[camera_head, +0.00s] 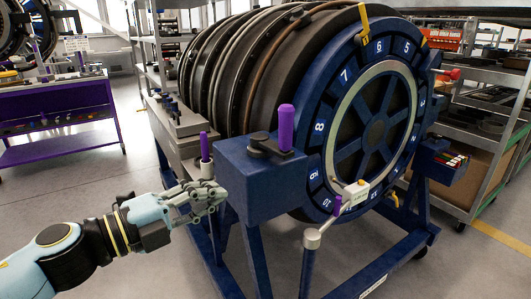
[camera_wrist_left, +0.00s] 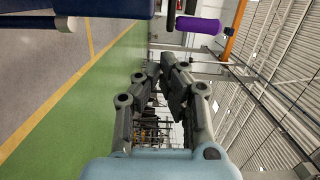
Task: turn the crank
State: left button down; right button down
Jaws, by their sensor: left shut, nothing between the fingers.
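The crank has an upright purple handle (camera_head: 286,127) on a short dark arm (camera_head: 265,147), set on top of a blue box (camera_head: 255,185) beside the turbofan ring. My left gripper (camera_head: 217,192) is to the left of the box and lower than the handle. Its fingers are shut and empty, apart from the crank. In the left wrist view, the fingers (camera_wrist_left: 158,72) close towards each other, and a purple handle (camera_wrist_left: 198,26) shows beyond them at upper right. My right gripper is not in view.
The large blue numbered ring (camera_head: 338,110) stands on a blue frame (camera_head: 375,268) right of the box. A second purple handle (camera_head: 205,146) is behind the gripper. Grey floor (camera_head: 100,190) is clear at left.

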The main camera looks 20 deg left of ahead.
pick_arm(q)
notch_tip(320, 180, up, 2)
jog(key=p, duration=0.3)
send_near(284, 157)
jog(key=shift+m, duration=0.3)
jog(key=x, duration=0.6)
jog(key=shift+w+d, duration=0.35)
jog(key=shift+w, duration=0.25)
